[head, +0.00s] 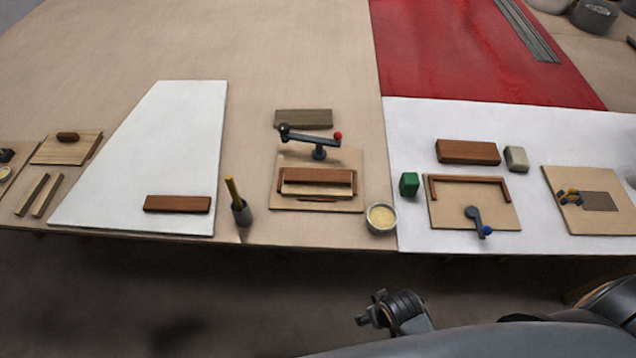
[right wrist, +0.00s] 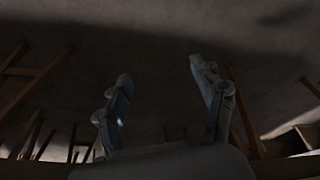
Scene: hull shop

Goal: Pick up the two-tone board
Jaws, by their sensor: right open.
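A board with a red-brown part and a pale part, which looks like the two-tone board (head: 318,188), lies on a wooden base plate (head: 284,203) in the middle of the table in the head view. A dark clamp lever with a red knob (head: 318,140) stands just behind it. My right gripper (head: 373,309) shows in front of the table, below its front edge and well apart from the board. In the right wrist view the right gripper (right wrist: 163,85) has its two fingers spread with nothing between them. My left gripper is not in view.
A grey cup with a yellow-handled tool (head: 241,212) stands left of the base plate, and a bowl (head: 381,218) right of it. A second fixture with a blue-knobbed lever (head: 477,217), a green block (head: 409,184) and a brown block (head: 467,152) lie further right.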

